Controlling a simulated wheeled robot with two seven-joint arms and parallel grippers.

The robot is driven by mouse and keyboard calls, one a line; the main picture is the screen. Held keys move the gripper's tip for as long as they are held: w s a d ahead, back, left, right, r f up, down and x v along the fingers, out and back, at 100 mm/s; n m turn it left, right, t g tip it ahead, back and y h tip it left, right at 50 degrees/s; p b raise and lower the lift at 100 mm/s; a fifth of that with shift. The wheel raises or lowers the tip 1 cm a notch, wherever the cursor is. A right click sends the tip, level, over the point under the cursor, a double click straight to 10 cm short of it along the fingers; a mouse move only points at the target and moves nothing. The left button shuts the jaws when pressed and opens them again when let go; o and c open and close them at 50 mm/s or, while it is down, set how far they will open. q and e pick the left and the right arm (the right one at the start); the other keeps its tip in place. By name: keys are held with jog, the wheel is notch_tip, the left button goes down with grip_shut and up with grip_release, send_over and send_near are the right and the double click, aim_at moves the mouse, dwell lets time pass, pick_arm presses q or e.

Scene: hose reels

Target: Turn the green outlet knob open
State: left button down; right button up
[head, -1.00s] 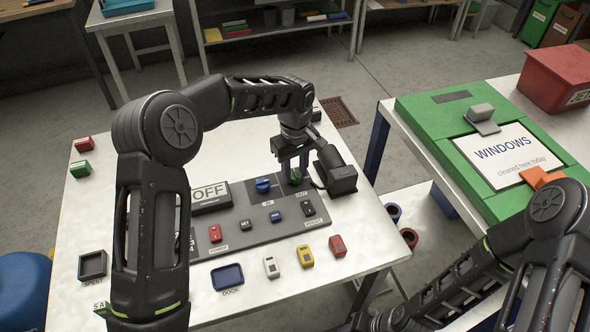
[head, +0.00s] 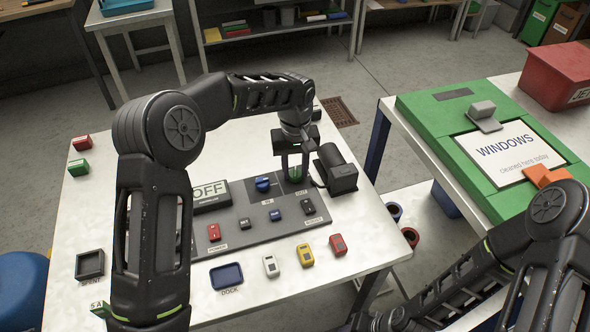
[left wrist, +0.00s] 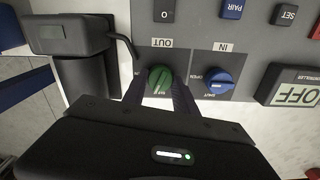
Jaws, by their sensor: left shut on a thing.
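The green outlet knob (head: 295,174) sits at the upper right of the grey control panel (head: 245,224), by the word OUT. It also shows in the left wrist view (left wrist: 159,79). My left gripper (head: 293,171) reaches down over the knob and is shut on it, with a finger on either side. A blue knob (head: 263,184) marked IN sits beside it, and shows in the left wrist view (left wrist: 217,81) with the words OPEN and SHUT. My right arm is at the lower right; its gripper is not clearly seen.
A black device (head: 337,170) stands close to the right of my left gripper. A display reading OFF (head: 210,191) is left of the knobs. Red, yellow and white blocks (head: 305,254) lie along the front of the table. A green board (head: 424,120) is on the right table.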

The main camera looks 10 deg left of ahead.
aim_at(296, 171)
pick_arm(q)
jog(key=m, duration=0.3)
jog(key=shift+m, duration=0.3)
jog(key=m, duration=0.3)
jog(key=shift+m+b, duration=0.3)
jog(key=m, duration=0.6)
jog(key=shift+d+r+m, duration=0.1)
jog(key=shift+m, duration=0.2)
jog(key=c, duration=1)
grip_release()
jog(key=shift+o, duration=0.2)
jog(key=shift+r+b, duration=0.4)
jog(key=shift+r, duration=3.45)
